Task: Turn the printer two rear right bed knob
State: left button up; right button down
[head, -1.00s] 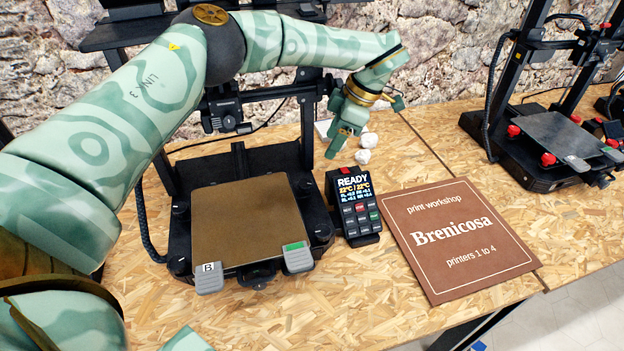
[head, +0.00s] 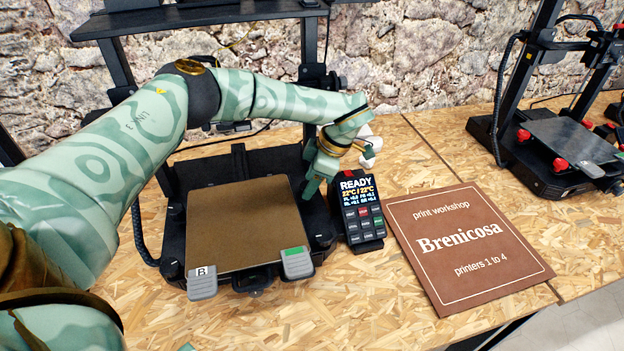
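The near printer has a brown bed plate (head: 232,225) on a black base, with grey clips at its front corners, the left one (head: 203,283) marked B. Dark bed knobs show at its front right (head: 322,240) and left rear (head: 179,210). My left gripper (head: 312,192) reaches down at the bed's rear right corner, between the plate and the display unit. Its fingers cover the place of the rear right knob, so I cannot see the knob or whether they touch it. The finger gap is not clear.
The display unit (head: 359,212), reading READY, stands close to the right of the gripper. A brown Brenicosa sign (head: 466,245) lies on the chipboard table (head: 345,310). Another printer with red knobs (head: 560,164) is at the right. A stone wall stands behind.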

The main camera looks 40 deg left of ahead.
pick_arm(q)
jog(key=c, duration=0.7)
pick_arm(e)
jog(key=shift+d, duration=0.3)
jog(key=shift+w+r, duration=0.1)
pick_arm(q)
jog(key=shift+w+r+n+g+h+p, duration=0.15)
jog(key=shift+n+g+h+p, duration=0.15)
jog(key=shift+n+p, duration=0.7)
jog(key=n+h, duration=0.1)
jog(key=n, duration=0.2)
jog(key=shift+w+a+g, duration=0.1)
jog(key=shift+a+g, duration=0.1)
jog(key=shift+g, duration=0.2)
jog(key=shift+n, duration=0.5)
pick_arm(e)
jog(key=shift+w+r, duration=0.4)
jog(key=shift+r, duration=0.45)
jog(key=shift+a, duration=0.1)
pick_arm(q)
jog(key=o, duration=1)
